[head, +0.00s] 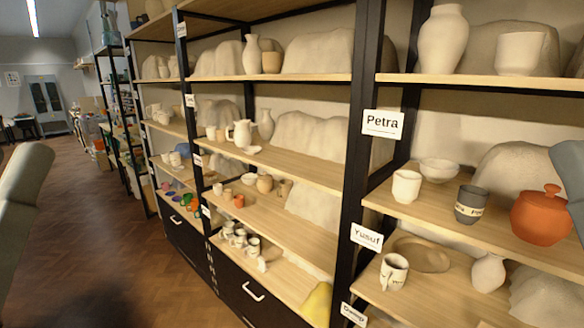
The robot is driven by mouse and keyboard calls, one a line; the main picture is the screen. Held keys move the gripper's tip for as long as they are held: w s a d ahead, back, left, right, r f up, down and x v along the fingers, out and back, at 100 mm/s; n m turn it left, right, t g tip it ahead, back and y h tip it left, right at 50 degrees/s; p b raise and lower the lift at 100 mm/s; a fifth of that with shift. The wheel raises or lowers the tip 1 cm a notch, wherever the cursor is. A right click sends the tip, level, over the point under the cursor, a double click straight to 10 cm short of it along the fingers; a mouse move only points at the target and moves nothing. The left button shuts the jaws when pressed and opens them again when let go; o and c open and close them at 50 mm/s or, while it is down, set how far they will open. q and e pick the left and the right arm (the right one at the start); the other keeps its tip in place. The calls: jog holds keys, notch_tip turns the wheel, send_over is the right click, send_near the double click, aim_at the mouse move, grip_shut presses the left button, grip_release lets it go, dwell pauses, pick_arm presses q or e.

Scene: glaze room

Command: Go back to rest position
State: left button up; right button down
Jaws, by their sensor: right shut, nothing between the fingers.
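A grey part of my left arm (22,205) stands at the left edge, over the open floor; the left gripper itself is out of view.
Open shelves with pottery fill the middle and right. A dark grey cup (470,204), a white cup (406,186) and a white bowl (438,169) stand near the orange pot. Name signs, such as Petra (382,124), hang on the posts. The wooden floor (95,250) at left is clear.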

notch_tip(320, 180, up, 34)
jog(key=p, duration=3)
jog(key=shift+w+r+p, duration=0.15)
jog(key=shift+p, duration=0.25)
